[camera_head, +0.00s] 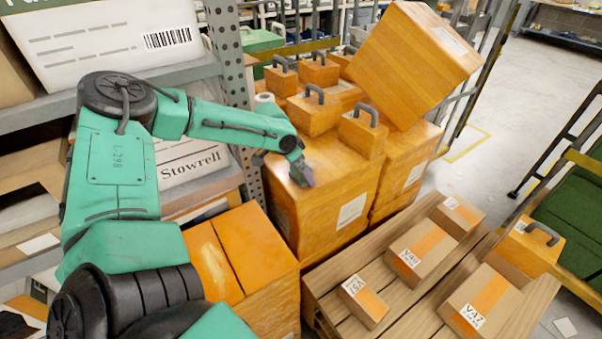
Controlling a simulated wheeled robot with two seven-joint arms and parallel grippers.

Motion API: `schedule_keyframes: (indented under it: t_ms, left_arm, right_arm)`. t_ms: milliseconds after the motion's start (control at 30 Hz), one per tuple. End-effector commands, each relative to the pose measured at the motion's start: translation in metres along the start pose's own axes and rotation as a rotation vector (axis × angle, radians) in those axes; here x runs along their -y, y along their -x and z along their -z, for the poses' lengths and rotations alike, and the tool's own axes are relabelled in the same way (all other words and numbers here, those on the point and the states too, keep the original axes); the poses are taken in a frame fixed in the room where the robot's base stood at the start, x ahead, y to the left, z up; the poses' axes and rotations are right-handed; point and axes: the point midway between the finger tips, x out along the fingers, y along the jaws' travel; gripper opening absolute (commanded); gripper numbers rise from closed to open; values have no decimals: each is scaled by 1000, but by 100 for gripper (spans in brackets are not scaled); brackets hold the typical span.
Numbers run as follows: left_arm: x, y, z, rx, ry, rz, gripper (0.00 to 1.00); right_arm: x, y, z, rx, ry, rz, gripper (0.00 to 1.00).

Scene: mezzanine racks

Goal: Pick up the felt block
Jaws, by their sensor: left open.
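Several orange blocks with dark grey arched handles are in the head view; I cannot tell which of them, if any, is the felt block. My left gripper (303,178) is open, low over the top of a large orange box (335,195), apart from the handled blocks. Its fingertips are small and blurred, and whether they touch the box top is unclear. My right gripper is not in view.
A big orange box (410,65) leans tilted above the stack. A wooden pallet (395,325) at the front right bears several labelled cartons. Another handled block (530,247) is at the right. A metal rack upright (228,60) stands close to my left arm. Clear floor (535,95) lies back right.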

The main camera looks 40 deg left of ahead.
Motion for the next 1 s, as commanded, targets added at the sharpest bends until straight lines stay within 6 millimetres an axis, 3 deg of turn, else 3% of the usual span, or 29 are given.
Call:
schedule_keyframes:
  t_ms: [167,367,633,767,867,1000]
  left_arm:
    - [0,0,0,-1,1,0,100]
    - [0,0,0,-1,0,0,29]
    - [0,2,2,-2,0,1,28]
    - [1,15,8,-6,1,1,28]
    - [1,36,17,-10,1,2,28]
    - [1,86,37,-11,-1,2,28]
  right_arm:
    - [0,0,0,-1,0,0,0]
    - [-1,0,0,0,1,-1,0]
    - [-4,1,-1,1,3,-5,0]
    - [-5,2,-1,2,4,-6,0]
    - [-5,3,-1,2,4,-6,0]
    - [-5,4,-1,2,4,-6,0]
